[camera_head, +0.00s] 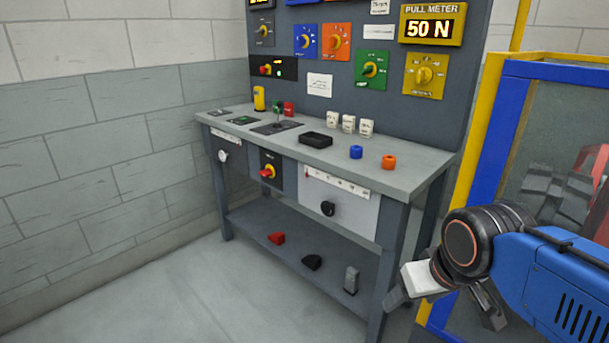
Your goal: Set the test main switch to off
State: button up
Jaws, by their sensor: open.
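Two red-and-yellow rotary switches show, and their labels are too small to read. One switch (267,172) sits on a dark plate on the bench's front. The other switch (266,70) sits on a black plate on the upright panel, beside a small green light. I cannot tell from the labels which is the test main switch, nor clearly read either knob's setting. My gripper (444,309) is at the lower right, open and empty, pointing down. It is in front of the bench's right end, well apart from both switches.
The grey bench (425,162) carries a black tray (316,140), blue and orange rings, white blocks and a yellow item. Several knobs line the panel above. A lower shelf holds small parts. A blue-and-yellow framed enclosure (478,150) stands at right. The floor at left is clear.

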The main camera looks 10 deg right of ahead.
aim_at(265, 173)
jog(key=i+j, duration=0.85)
jog(key=j, duration=0.15)
